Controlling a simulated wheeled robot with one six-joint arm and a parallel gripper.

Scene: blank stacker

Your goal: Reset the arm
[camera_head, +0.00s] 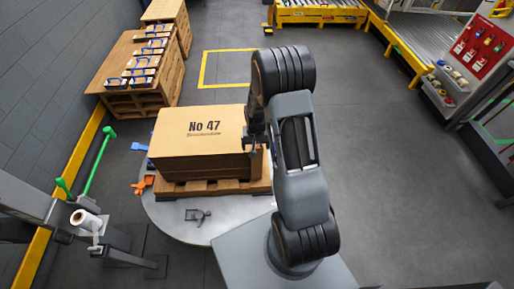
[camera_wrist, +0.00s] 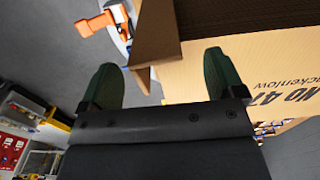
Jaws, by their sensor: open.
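My arm (camera_head: 300,170) is bent upward over the turntable, with its wrist beside a large cardboard stack (camera_head: 200,130) marked "No 47". My gripper (camera_head: 254,141) is at the right side of the stack, partly hidden behind the arm. In the wrist view my gripper (camera_wrist: 160,75) has its two dark green fingers spread apart. A brown edge shows beyond and between the fingers, and the printed cardboard face (camera_wrist: 250,70) fills the right. I cannot tell whether a finger touches the cardboard. Nothing is seen held.
The stack sits on a wooden pallet (camera_head: 225,187) on a round grey turntable (camera_head: 175,215). An orange tool (camera_head: 143,185) lies at its left edge. Wooden crates (camera_head: 140,70) stand at the upper left. A red panel rack (camera_head: 478,45) is at the right. Floor right of the arm is clear.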

